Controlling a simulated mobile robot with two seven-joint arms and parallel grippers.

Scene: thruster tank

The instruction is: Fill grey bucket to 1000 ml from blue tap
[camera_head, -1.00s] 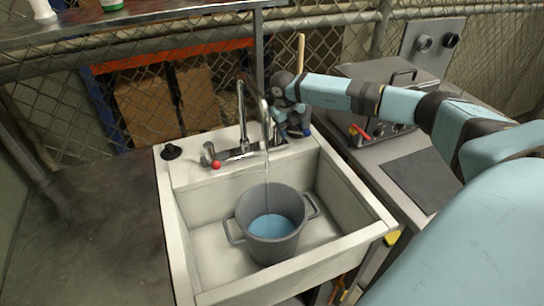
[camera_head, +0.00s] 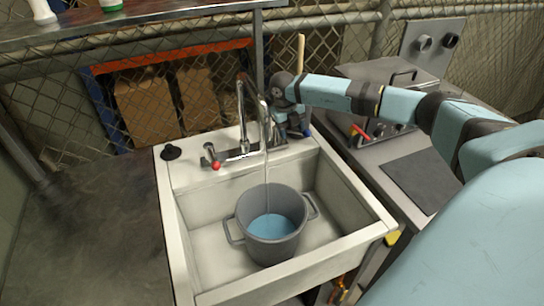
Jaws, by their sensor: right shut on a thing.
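The grey bucket (camera_head: 270,246) stands upright in the white sink (camera_head: 180,245), with blue water (camera_head: 270,226) in it. A thin stream of water (camera_head: 267,180) falls from the faucet spout (camera_head: 241,105) area into the bucket. A red-knobbed handle (camera_head: 215,165) is at the left of the faucet. My right gripper (camera_head: 281,133) is at the right side of the faucet, shut on the blue tap handle (camera_head: 306,131), which is mostly hidden by the gripper. The volume marks in the bucket cannot be read. My left gripper is not in view.
A black plug (camera_head: 171,152) lies on the sink's back left corner. A counter with a dark panel (camera_head: 423,181) and a red-handled item (camera_head: 360,133) is right of the sink. A metal shelf (camera_head: 130,18) crosses the upper left before a chain-link fence.

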